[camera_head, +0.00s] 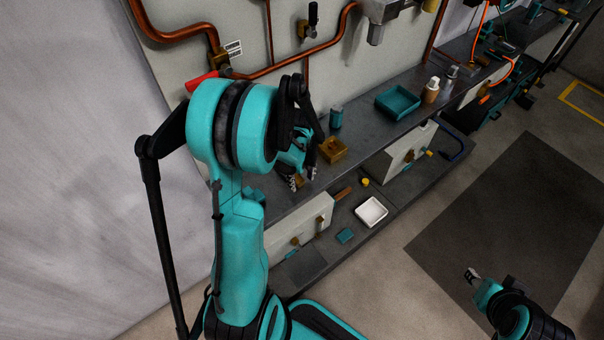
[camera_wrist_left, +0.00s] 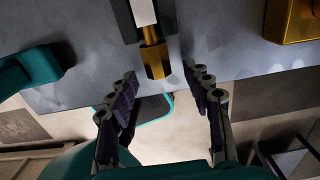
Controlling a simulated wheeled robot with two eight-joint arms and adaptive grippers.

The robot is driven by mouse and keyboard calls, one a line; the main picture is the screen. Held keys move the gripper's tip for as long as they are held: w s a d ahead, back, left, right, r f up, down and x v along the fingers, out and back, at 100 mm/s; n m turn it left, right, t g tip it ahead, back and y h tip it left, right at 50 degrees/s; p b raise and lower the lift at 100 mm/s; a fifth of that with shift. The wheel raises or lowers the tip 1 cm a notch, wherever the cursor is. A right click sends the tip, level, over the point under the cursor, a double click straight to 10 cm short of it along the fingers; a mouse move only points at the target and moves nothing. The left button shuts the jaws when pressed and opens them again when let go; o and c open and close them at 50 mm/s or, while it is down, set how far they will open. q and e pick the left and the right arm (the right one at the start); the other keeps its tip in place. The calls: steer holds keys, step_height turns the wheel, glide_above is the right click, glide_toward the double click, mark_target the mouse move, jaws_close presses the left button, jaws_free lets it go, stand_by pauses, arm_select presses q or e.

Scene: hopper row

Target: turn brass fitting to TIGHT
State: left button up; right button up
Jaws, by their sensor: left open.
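The brass fitting (camera_wrist_left: 155,60) is a hexagonal piece with a narrower neck. In the left wrist view it projects from a dark mount with a pale strip at the bench's edge. My left gripper (camera_wrist_left: 162,80) is open, with its fingers to either side of and short of the fitting; no contact shows. In the head view the left gripper (camera_head: 303,177) is over the bench's front edge, and the arm hides much around it. No TIGHT mark is readable. My right gripper (camera_head: 473,275) is low at the right, over the floor, far from the fitting; its fingers are too small to judge.
A brass block (camera_head: 332,150) stands on the bench close to the left gripper. A teal cylinder (camera_head: 336,117), a teal tray (camera_head: 398,102) and a tan bottle (camera_head: 431,90) stand farther along. A white tray (camera_head: 371,211) lies on the lower shelf. Copper pipes (camera_head: 290,65) run along the wall.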

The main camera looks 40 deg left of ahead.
mark_target(307, 193)
arm_select(q)
steer(key=shift+f, duration=0.55)
jaws_close()
steer(key=c, duration=1)
jaws_free()
jaws_close()
steer(key=shift+s+d, duration=0.1)
steer(key=shift+d, duration=0.15)
steer(key=shift+s+d+b, duration=0.2)
steer(key=shift+d, duration=0.4)
steer(key=shift+s+d+b, duration=0.15)
steer(key=shift+d, duration=0.45)
